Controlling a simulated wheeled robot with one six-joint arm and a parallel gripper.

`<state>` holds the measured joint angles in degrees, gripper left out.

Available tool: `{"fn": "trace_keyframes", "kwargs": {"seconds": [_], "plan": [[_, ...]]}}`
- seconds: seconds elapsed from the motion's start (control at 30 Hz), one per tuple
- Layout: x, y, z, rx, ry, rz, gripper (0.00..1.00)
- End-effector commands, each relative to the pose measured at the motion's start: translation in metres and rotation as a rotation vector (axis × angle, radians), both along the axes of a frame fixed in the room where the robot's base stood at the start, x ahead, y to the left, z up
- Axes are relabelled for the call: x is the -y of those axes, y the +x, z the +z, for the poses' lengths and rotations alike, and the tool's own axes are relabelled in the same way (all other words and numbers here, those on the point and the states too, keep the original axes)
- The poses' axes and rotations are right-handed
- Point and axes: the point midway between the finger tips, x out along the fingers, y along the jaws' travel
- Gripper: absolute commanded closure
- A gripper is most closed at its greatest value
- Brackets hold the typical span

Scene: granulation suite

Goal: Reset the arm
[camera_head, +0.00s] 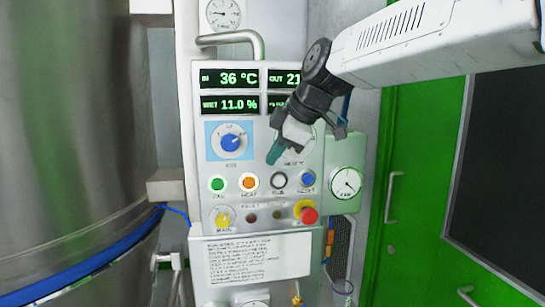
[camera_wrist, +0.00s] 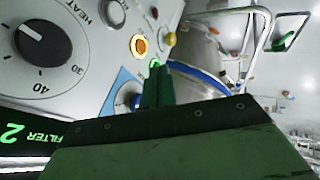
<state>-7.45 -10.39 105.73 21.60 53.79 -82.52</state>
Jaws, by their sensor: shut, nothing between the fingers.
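My white arm (camera_head: 440,42) reaches in from the upper right in the head view. My gripper (camera_head: 274,155) is shut and empty, its teal fingers pointing down in front of the control panel (camera_head: 205,165), near the right-hand knob, which the wrist partly hides. In the wrist view the green fingers (camera_wrist: 157,88) are together. The dark heat knob (camera_wrist: 43,44) shows at the upper left there. Whether the fingertips touch the panel cannot be told.
The panel has a blue knob (camera_head: 231,142), a green button (camera_head: 217,183), an orange button (camera_head: 248,182) and a red emergency knob (camera_head: 309,215). A large steel vessel (camera_head: 70,130) stands left, green cabinet doors (camera_head: 410,150) right.

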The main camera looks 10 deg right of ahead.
Motion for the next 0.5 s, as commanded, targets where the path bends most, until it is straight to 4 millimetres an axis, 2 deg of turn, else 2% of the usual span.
{"fn": "trace_keyframes", "kwargs": {"seconds": [0.27,0.4,0.47,0.5], "plan": [[-0.001,0.0,0.0,-0.001,0.001,0.001,1.0],[-0.001,-0.001,-0.001,-0.036,0.036,-0.06,1.0],[0.001,-0.005,-0.008,-0.091,0.063,-0.13,1.0],[0.004,-0.012,-0.021,-0.15,0.08,-0.194,1.0]]}}
